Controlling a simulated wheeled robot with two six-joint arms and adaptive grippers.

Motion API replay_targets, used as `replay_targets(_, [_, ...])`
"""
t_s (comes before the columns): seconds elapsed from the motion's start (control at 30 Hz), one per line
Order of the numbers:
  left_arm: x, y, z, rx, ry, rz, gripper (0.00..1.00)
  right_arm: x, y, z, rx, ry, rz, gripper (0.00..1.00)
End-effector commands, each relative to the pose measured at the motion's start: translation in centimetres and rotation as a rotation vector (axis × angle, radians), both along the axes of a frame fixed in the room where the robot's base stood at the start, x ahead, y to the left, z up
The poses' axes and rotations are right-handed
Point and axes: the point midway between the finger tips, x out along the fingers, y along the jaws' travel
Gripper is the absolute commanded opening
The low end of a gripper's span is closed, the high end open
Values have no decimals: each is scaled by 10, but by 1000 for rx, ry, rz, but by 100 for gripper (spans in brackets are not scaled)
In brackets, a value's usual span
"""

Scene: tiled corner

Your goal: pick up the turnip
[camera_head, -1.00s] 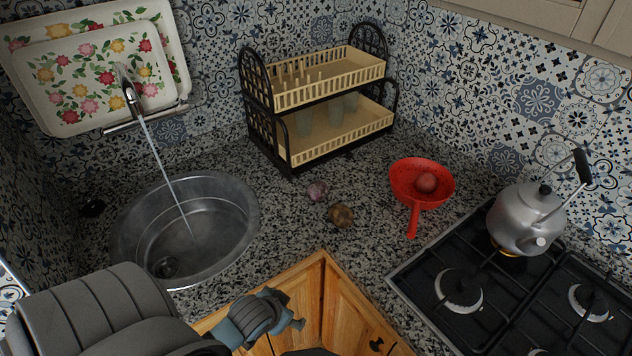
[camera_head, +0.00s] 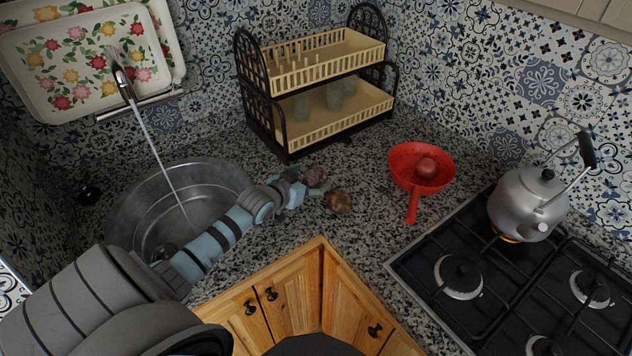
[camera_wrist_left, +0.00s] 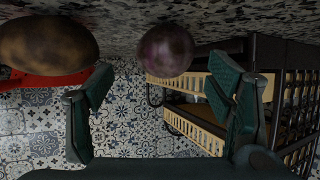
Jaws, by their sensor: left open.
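The turnip (camera_head: 316,176), small, round and purplish, lies on the speckled counter between the sink and the red colander. My left gripper (camera_head: 303,186) is open right beside it, reaching in from the left over the sink's edge. In the left wrist view the turnip (camera_wrist_left: 167,50) shows ahead of the gap between the two open fingers (camera_wrist_left: 160,88). I cannot tell whether a finger touches it. My right gripper is not in view.
A brown round vegetable, perhaps a potato (camera_head: 339,201), lies close to the turnip on its right. The red colander (camera_head: 413,207) holds a reddish round item. A dish rack (camera_head: 283,137) stands behind, the running sink (camera_head: 125,200) left, the stove with kettle (camera_head: 522,203) right.

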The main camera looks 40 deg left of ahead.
Motion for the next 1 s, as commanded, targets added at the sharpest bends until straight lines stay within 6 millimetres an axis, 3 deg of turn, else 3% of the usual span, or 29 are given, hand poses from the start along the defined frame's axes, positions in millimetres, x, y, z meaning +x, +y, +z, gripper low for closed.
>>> replay_targets(0.3, [43, 8, -27, -1, 0, 0, 74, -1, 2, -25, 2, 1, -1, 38])
replay_targets(0.53, [47, 9, -25, 1, 1, -2, 74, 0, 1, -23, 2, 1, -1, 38])
replay_targets(0.87, [46, 9, -25, 2, 1, -1, 21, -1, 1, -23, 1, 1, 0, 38])
replay_targets(1.0, [46, 8, -24, 1, 0, -2, 19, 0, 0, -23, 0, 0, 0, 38])
